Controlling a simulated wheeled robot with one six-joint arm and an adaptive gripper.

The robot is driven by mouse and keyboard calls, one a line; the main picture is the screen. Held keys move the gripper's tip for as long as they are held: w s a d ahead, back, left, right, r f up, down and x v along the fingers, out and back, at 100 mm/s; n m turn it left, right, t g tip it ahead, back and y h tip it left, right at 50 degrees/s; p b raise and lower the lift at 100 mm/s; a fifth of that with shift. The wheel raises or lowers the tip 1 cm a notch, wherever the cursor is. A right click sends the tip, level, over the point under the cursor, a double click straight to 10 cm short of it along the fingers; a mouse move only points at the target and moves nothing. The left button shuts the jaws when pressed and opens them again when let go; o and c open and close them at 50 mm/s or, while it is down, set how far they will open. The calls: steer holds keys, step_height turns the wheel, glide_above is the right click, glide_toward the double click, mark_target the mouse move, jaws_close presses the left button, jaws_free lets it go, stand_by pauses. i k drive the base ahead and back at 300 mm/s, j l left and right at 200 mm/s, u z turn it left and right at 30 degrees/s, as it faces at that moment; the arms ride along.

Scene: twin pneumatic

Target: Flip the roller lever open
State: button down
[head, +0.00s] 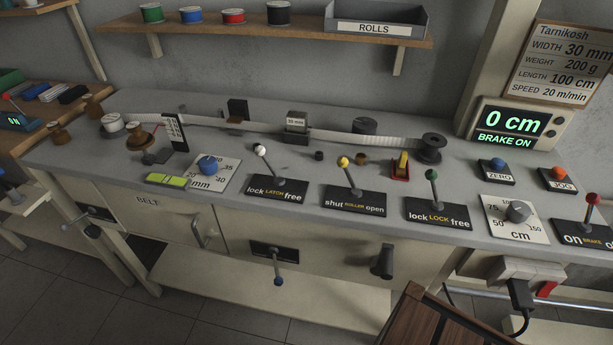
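The roller lever (348,178) stands on a black plate (355,203) marked "shut ROLLER open" near the front of the grey bench. It has a yellow knob (342,161) on a thin metal stem. The stem tilts to the left, toward the "shut" side. Nothing covers the lever. My gripper is not in view.
The white-knobbed latch lever (261,150) stands left of it, and the green-knobbed lock lever (431,174) stands right. A red holder with a yellow part (401,165) sits behind, between the roller and lock levers. A brown slatted object (405,318) rises at the bottom.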

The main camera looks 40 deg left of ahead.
mark_target(342, 162)
steer(key=j+u, duration=0.1)
steer(key=u, duration=0.35)
steer(key=i+u, duration=0.1)
steer(key=u, duration=0.4)
steer(key=j+u, duration=0.1)
steer(key=u, duration=0.35)
steer(key=j+u, duration=0.25)
steer(key=k+u, duration=0.1)
steer(key=u, duration=0.15)
